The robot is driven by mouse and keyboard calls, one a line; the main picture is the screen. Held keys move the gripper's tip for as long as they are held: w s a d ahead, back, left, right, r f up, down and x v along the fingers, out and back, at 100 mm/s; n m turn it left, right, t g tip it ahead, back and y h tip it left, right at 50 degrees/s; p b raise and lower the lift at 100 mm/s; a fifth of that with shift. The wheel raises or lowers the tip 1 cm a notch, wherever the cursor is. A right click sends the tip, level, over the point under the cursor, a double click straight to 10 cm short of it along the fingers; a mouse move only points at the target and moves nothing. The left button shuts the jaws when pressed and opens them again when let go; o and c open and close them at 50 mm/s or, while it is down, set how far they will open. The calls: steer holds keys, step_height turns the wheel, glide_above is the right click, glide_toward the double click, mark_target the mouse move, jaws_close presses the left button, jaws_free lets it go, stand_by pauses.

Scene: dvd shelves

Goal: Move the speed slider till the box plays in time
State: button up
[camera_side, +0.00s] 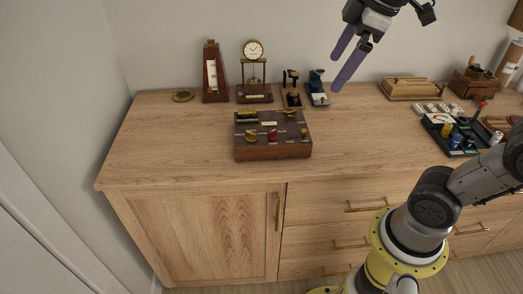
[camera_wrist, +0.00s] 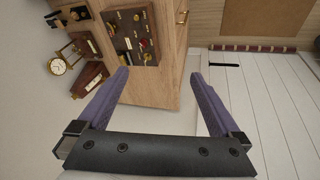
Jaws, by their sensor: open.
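A dark brown wooden box (camera_side: 273,151) with several small controls on its top sits on the cabinet top, left of the middle. The controls include a red knob (camera_side: 272,134) and a yellowish knob (camera_side: 250,135); which one is the speed slider is too small to tell. The box also shows in the wrist view (camera_wrist: 117,37), turned on its side at the upper left. My gripper (camera_side: 336,75) is open and empty, high above the cabinet, up and to the right of the box. In the wrist view my gripper (camera_wrist: 160,75) shows two purple fingers wide apart, touching nothing.
Behind the box stand a metronome (camera_side: 213,75), a clock (camera_side: 254,51) on a stand and small devices. A brass disc (camera_side: 183,95) lies at far left. A dark tray (camera_side: 459,135) of small items and a wooden case (camera_side: 408,88) are at right. The wood between is clear.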

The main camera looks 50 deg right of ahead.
steer(key=s+f+m+t, duration=0.1)
steer(key=s+f+m, duration=0.4)
steer(key=s+f, duration=0.4)
steer(key=shift+a+f+m, duration=0.3)
steer(key=shift+a+f, duration=0.15)
steer(key=shift+f, duration=0.5)
steer(key=shift+w+r+m, duration=0.1)
steer(key=shift+w+m, duration=0.1)
steer(key=shift+m, duration=0.2)
steer(key=shift+c, duration=0.9)
steer(key=shift+r, duration=0.1)
steer(key=shift+c, duration=1.1)
steer(key=shift+m+g, duration=0.3)
steer(key=shift+m, duration=0.3)
steer(key=w+r, duration=0.2)
steer(key=r, duration=0.1)
steer(key=w+r, duration=0.1)
steer(key=shift+w+d+r, duration=0.15)
steer(key=shift+w+d, duration=0.1)
steer(key=shift+d, duration=0.05)
steer(key=c, duration=0.4)
steer(key=m+g, duration=0.4)
steer(key=g, duration=0.1)
glide_above(304, 130)
step_height(304, 130, down, 6)
step_height(304, 130, down, 13)
steer(key=shift+r, duration=0.1)
